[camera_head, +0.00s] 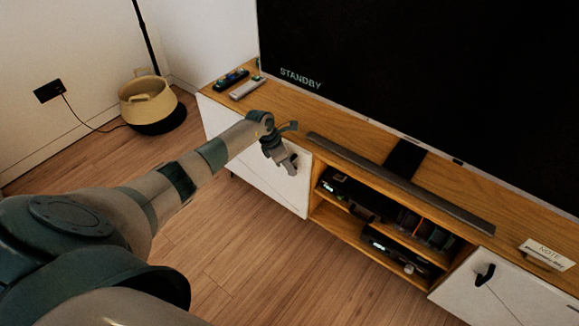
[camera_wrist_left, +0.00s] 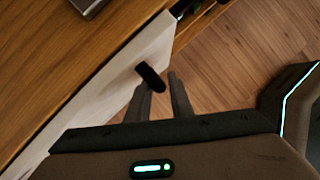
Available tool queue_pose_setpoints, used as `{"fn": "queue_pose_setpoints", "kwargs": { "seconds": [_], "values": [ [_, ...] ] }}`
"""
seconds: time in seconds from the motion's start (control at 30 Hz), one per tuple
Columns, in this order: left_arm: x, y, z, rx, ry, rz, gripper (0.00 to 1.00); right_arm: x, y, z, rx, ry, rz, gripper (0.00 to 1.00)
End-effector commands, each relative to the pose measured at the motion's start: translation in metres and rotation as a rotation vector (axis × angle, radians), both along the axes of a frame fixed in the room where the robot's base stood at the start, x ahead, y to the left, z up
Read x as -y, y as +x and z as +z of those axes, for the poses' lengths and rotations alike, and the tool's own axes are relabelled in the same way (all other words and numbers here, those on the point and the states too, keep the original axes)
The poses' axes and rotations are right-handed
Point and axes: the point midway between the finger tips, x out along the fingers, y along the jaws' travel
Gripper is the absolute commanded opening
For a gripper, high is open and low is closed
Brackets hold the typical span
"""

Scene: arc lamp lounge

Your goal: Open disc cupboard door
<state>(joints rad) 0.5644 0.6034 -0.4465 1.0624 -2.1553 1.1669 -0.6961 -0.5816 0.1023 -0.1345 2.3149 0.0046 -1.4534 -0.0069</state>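The low wooden TV cabinet has a white left door (camera_head: 265,184) and a white right door (camera_head: 510,300), both looking shut. My left gripper (camera_head: 287,163) is at the upper right part of the left door. In the left wrist view the door's black handle (camera_wrist_left: 150,76) is at the fingertips of my left gripper (camera_wrist_left: 162,84). The fingers are apart, with the handle's near end by the gap; whether they touch it I cannot tell. In the head view the gripper mostly hides this handle. The right door has a black handle (camera_head: 485,274). My right gripper is not in view.
Open shelves (camera_head: 385,225) with devices and disc cases lie between the doors. A soundbar (camera_head: 400,182), remotes (camera_head: 247,88) and a note card (camera_head: 547,254) are on the top, below a large TV (camera_head: 430,80). A basket (camera_head: 147,100) stands back left. The floor in front is clear.

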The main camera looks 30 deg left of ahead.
Motion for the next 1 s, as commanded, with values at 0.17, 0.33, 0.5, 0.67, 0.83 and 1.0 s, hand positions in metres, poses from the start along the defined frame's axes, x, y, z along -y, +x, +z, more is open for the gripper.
{"fn": "queue_pose_setpoints", "kwargs": {
  "seconds": [0.17,0.33,0.5,0.67,0.83,1.0],
  "values": [
    [0.0,0.0,0.0,0.0,0.0,0.0,0.01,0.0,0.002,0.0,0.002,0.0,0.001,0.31],
    [0.0,0.0,0.0,-0.001,-0.001,0.0,0.0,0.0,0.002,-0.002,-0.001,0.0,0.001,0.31],
    [0.0,-0.004,0.0,-0.001,0.0,-0.008,0.0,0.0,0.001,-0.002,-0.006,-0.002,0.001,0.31],
    [-0.003,-0.018,0.0,-0.002,0.002,-0.031,0.0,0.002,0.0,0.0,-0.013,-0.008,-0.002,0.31],
    [-0.009,-0.045,0.0,-0.003,0.001,-0.084,0.0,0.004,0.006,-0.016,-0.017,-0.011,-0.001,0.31],
    [-0.02,-0.085,0.0,-0.006,0.003,-0.162,0.0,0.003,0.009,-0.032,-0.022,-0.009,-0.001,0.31]
  ]
}}
